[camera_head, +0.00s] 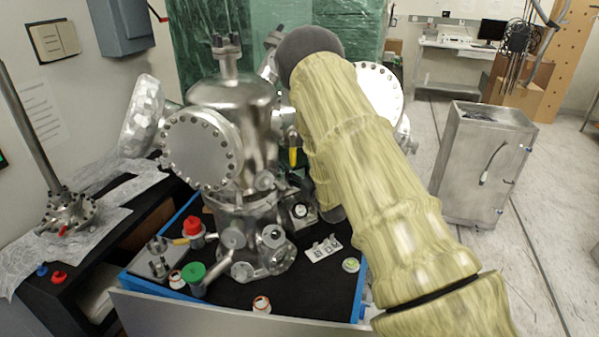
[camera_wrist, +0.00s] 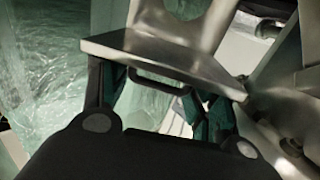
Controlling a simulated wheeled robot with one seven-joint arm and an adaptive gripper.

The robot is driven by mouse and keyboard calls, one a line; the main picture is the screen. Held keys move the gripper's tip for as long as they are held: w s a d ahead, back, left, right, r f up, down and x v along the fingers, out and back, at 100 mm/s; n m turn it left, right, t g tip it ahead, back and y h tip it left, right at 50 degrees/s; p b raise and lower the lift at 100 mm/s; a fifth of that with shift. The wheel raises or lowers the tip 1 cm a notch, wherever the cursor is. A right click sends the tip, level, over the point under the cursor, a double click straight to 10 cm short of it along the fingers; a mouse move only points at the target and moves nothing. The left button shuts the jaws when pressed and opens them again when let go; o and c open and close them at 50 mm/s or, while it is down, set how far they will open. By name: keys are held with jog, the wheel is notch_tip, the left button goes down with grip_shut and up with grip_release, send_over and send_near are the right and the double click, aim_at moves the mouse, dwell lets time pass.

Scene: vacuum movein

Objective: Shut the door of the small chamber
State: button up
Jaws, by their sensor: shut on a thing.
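The metal chamber assembly (camera_head: 235,125) stands in the middle of the camera_head view, with round bolted flanges on its sides. My arm crosses in front of its right side and hides my gripper there. In the camera_wrist view, my gripper (camera_wrist: 165,92) is at a flat metal plate (camera_wrist: 130,50) with a dark handle (camera_wrist: 160,80) on its near edge. The plate looks like the chamber door. Teal-padded fingers sit at both sides of the handle, and the gripper is shut on this part. The exact contact and how far the door stands open are hidden.
A blue-edged tray with a dark mat (camera_head: 310,290) lies under the chamber, with red-capped (camera_head: 193,228) and green-capped (camera_head: 193,272) fittings. A metal cabinet (camera_head: 480,165) stands at the right. The floor around the cabinet is open. Green plastic wrap (camera_head: 270,25) hangs behind.

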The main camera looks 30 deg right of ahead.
jog(key=shift+d+r, duration=0.3)
jog(key=shift+d, duration=0.05)
jog(key=o, duration=1.1)
jog(key=shift+c, duration=0.2)
jog(key=shift+o, duration=0.9)
jog(key=shift+s+d, duration=0.1)
jog(key=shift+a+f, duration=0.15)
jog(key=shift+a, duration=0.15)
jog(key=shift+s+d, duration=0.1)
jog(key=shift+s, duration=0.3)
jog(key=s+a, duration=0.1)
jog(key=s, duration=1)
jog(key=shift+a, duration=0.25)
